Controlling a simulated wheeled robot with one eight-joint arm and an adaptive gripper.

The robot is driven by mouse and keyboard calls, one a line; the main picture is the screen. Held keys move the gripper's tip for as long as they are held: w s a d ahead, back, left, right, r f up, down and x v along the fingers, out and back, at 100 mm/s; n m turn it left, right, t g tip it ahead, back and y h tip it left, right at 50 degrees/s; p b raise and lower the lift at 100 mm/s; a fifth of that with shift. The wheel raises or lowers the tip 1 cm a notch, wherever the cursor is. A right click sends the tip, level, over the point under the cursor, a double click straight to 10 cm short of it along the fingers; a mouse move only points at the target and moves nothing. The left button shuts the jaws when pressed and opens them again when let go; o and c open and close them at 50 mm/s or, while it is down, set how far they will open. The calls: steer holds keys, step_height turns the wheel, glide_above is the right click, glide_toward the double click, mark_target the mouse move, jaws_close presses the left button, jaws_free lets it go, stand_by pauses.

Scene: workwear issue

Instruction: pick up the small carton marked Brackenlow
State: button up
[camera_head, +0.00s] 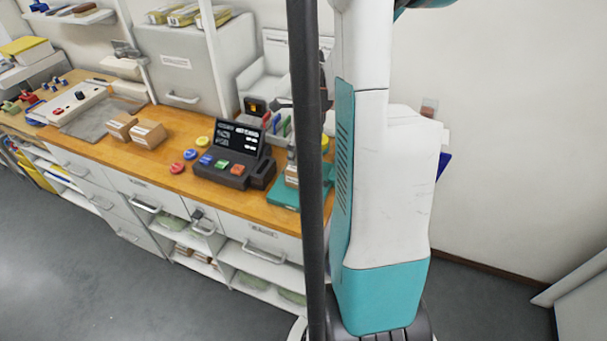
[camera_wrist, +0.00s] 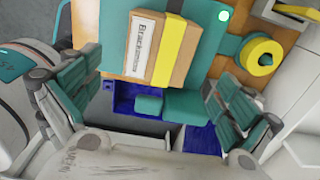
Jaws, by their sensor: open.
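In the wrist view, a brown carton (camera_wrist: 184,60) has a white label reading roughly "Brackenlow" and a yellow band beside the label. It rests on a teal mat (camera_wrist: 210,45). My gripper (camera_wrist: 158,92) is open, its teal-padded fingers to the left and right below the carton in the picture. Nothing is between the fingertips. In the head view, a small carton (camera_head: 291,176) on the teal mat (camera_head: 283,194) at the counter's right end is partly hidden by a black pole. My gripper is not clearly seen there.
Two other brown cartons (camera_head: 148,134) stand further left on the wooden counter (camera_head: 95,135). A dark console with a screen (camera_head: 238,140) stands left of the mat. A yellow roll (camera_wrist: 260,55) lies right of the carton. Blue and teal pieces (camera_wrist: 200,138) show below the mat's edge.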

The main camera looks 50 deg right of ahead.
mark_target(304, 172)
steer(key=f, duration=0.2)
steer(key=f+b, duration=0.1)
steer(key=f, duration=0.3)
steer(key=shift+w+a+f+b, duration=0.2)
steer(key=shift+w+b, duration=0.1)
steer(key=shift+b, duration=0.1)
steer(key=c, duration=1.4)
steer(key=shift+r, duration=0.2)
